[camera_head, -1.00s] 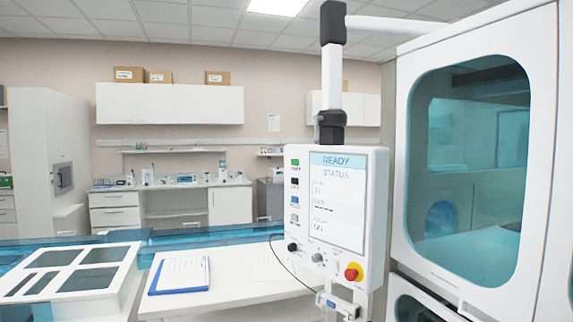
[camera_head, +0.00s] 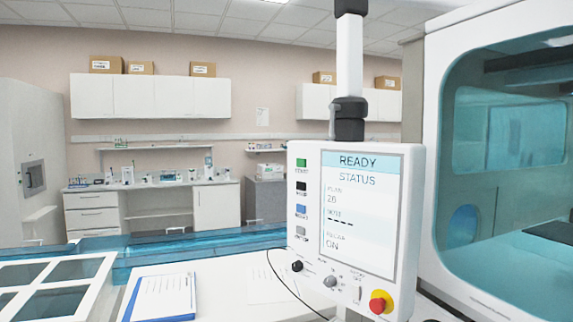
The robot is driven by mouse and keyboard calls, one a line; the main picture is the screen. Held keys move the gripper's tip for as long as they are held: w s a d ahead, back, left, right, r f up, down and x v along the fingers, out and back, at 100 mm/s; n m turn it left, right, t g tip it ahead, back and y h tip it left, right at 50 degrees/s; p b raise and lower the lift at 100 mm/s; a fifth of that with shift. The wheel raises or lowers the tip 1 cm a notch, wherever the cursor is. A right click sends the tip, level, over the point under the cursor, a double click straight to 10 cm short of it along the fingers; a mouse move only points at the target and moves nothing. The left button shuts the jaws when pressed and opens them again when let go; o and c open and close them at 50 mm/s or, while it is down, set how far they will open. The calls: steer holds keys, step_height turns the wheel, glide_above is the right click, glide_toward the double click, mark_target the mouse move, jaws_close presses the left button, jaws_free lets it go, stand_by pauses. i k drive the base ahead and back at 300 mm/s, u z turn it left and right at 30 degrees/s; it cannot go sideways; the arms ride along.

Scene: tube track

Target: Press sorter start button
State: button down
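The sorter's control panel (camera_head: 347,280) is a white box hanging from a white and black post, right of the middle. Its screen (camera_head: 360,215) reads READY and STATUS. A column of small buttons runs down the panel's left side: a green button (camera_head: 301,163) at the top, then a black one (camera_head: 301,187), a blue one (camera_head: 301,210) and a grey one (camera_head: 301,231). The green one looks like the start button, but its label is too small to read surely. A red knob on a yellow base (camera_head: 380,303) sits at the lower right. My gripper is not in view.
A white machine with a large teal window (camera_head: 510,150) stands close on the right. A white bench with a blue clipboard (camera_head: 160,298) lies below left of the panel, beside a white tray frame (camera_head: 50,287). A thin black cable hangs left of the panel.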

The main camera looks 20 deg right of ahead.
mark_target(301, 162)
steer(key=u, duration=0.05)
steer(key=i, duration=0.8)
steer(key=u, duration=2)
